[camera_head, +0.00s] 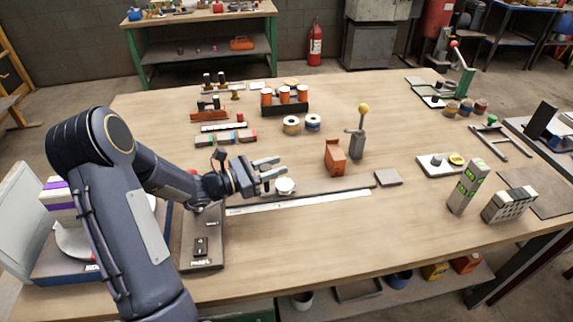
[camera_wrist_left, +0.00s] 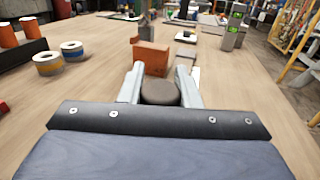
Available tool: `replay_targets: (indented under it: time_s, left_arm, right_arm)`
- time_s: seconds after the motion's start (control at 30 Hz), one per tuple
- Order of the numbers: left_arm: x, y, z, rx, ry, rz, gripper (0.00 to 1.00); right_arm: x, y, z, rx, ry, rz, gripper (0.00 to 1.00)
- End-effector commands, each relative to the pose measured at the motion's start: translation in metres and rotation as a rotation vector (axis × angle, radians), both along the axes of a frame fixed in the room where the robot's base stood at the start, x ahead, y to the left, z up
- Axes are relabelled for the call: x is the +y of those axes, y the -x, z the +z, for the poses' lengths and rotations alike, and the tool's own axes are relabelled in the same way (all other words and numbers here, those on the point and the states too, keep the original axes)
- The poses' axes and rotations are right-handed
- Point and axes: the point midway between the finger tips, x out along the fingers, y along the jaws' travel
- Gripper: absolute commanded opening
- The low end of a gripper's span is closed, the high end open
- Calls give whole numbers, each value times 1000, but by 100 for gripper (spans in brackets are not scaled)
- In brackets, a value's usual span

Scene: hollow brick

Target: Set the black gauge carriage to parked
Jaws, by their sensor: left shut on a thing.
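My left gripper (camera_head: 279,167) reaches in from the left, low over the grey rail (camera_head: 340,184) that runs beside a white scale strip (camera_head: 320,199). A round knob (camera_head: 285,186) stands at the rail, pale on top in the head view. In the left wrist view the knob (camera_wrist_left: 160,93) looks dark and sits between the fingers of the left gripper (camera_wrist_left: 160,80), which is shut on it. The carriage body under the knob is hidden, and I cannot make out its black part. My right gripper is not in view.
An orange block (camera_head: 335,157) stands just beyond the rail, with a yellow-knobbed lever (camera_head: 358,135) behind it. A grey plate (camera_head: 388,178) lies off the rail's right end. The front right tabletop is clear.

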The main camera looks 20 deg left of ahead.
Motion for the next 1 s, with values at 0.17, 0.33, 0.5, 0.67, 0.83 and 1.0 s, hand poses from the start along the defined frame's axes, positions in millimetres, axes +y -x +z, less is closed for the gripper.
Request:
replay_targets:
  time_s: [0.17, 0.33, 0.5, 0.67, 0.83, 1.0]
  left_arm:
    - [0, 0, 1, -1, 1, 1, 0]
    - [0, -1, 1, 0, 1, 1, 45]
    - [0, -1, 0, 1, 1, 0, 52]
    - [0, 0, 0, 1, 1, 0, 52]
    - [12, 13, -1, 2, -1, 4, 52]
    - [32, 36, -1, 2, -1, 5, 52]
  right_arm:
    - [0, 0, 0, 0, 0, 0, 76]
    - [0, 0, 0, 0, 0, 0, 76]
    - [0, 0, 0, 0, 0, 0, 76]
    - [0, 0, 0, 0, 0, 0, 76]
    - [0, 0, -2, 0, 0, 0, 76]
    - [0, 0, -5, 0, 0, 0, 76]
